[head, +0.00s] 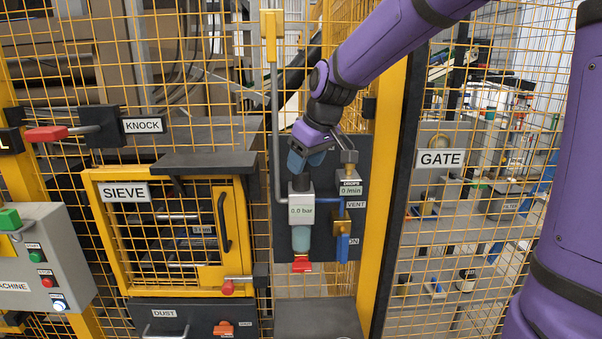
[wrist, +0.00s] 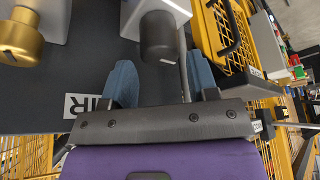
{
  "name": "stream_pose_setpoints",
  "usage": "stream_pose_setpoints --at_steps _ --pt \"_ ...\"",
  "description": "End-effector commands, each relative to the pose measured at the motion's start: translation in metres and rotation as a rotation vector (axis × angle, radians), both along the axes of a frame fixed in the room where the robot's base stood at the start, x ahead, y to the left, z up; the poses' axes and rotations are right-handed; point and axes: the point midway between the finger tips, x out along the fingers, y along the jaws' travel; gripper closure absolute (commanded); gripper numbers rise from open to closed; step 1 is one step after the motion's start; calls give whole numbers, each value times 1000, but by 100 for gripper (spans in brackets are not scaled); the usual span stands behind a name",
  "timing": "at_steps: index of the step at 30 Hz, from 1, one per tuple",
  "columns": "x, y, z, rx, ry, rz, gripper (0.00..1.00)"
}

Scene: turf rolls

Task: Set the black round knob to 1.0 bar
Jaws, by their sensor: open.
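The black round knob (head: 301,183) sits on top of a grey regulator (head: 301,207) whose display reads 0.0 bar. In the wrist view, the knob (wrist: 158,38) is a dark cylinder. My gripper (head: 306,161) is right above it in the head view and partly hides its top. In the wrist view, my gripper (wrist: 160,78) has its two blue fingers spread apart, with the knob's end showing between their tips. A gap shows on each side, and no contact is visible.
A drops counter (head: 350,187) with a brass fitting stands close on the right, beside a blue valve handle (head: 343,247). A grey vertical pipe (head: 275,140) with a yellow top rises just left. The yellow sieve door (head: 170,235) is further left.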

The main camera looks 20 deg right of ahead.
Motion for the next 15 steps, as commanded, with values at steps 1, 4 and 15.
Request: stream_pose_setpoints --at_steps 1,4,15 --pt "2 2 -8 0 4 1 46" --pt "7 4 -20 0 4 1 46" --pt "12 6 -34 0 0 0 46"
